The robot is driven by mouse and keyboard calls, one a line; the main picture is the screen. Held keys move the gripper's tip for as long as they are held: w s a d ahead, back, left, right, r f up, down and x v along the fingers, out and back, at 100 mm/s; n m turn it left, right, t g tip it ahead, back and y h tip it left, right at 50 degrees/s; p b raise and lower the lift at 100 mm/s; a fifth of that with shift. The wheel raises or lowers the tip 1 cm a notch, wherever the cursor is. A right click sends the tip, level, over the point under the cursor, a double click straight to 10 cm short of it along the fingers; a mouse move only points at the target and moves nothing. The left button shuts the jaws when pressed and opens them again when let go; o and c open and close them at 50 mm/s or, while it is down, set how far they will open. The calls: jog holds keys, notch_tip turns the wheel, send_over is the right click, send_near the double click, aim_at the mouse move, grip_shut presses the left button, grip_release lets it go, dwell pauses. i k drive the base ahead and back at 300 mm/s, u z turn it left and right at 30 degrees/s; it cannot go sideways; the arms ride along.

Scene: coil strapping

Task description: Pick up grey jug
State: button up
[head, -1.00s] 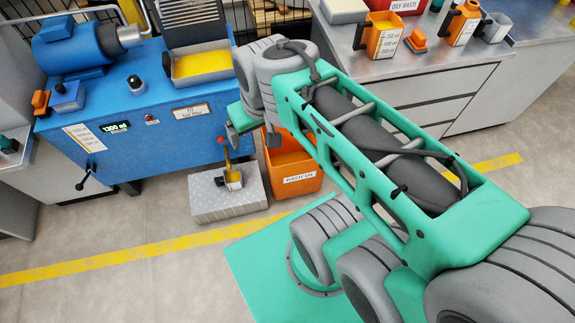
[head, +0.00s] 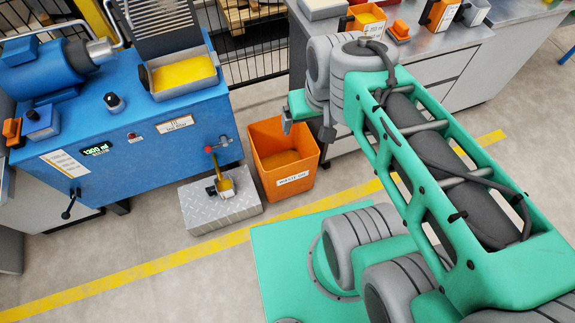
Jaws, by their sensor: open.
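A grey jug (head: 475,13) stands on the metal counter at the top right edge, next to an orange jug (head: 440,13). My gripper (head: 307,127) is in the air in front of the counter, right of the tap and above the orange bin's right edge in the picture. Its fingers are apart and nothing shows between them.
An orange waste bin (head: 307,165) stands beside the metal plate block (head: 205,219). The blue machine (head: 150,150) has a tray of yellow liquid. Another orange jug (head: 366,17) stands on the counter (head: 420,48). A yellow line crosses open floor.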

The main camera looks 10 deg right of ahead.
aim_at(225, 189)
jog(key=u, duration=2.7)
jog(key=i, duration=0.35)
jog(key=u, duration=0.25)
